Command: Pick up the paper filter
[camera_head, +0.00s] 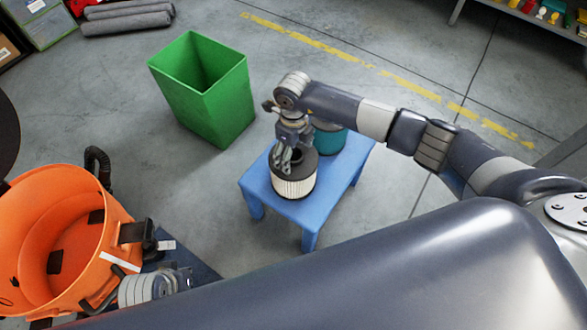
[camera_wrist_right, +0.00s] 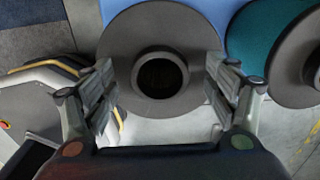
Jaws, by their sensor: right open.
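The paper filter (camera_head: 294,188), a white pleated cylinder with a dark grey ring top, stands upright on the small blue table (camera_head: 252,183). My right gripper (camera_head: 284,162) is open and points down over its top. In the right wrist view, the filter's dark top (camera_wrist_right: 125,45) with its round central hole lies between the spread fingers of the gripper (camera_wrist_right: 160,74). I cannot tell whether the fingers touch it. My left gripper (camera_head: 178,277) is at the lower left beside the orange tub; its fingers are not clear.
A teal filter (camera_head: 329,140) stands close behind the paper filter, and shows at right in the wrist view (camera_wrist_right: 258,35). A green bin (camera_head: 215,105) is on the floor behind the table. An orange tub (camera_head: 50,240) is at left. Grey floor is open around the table.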

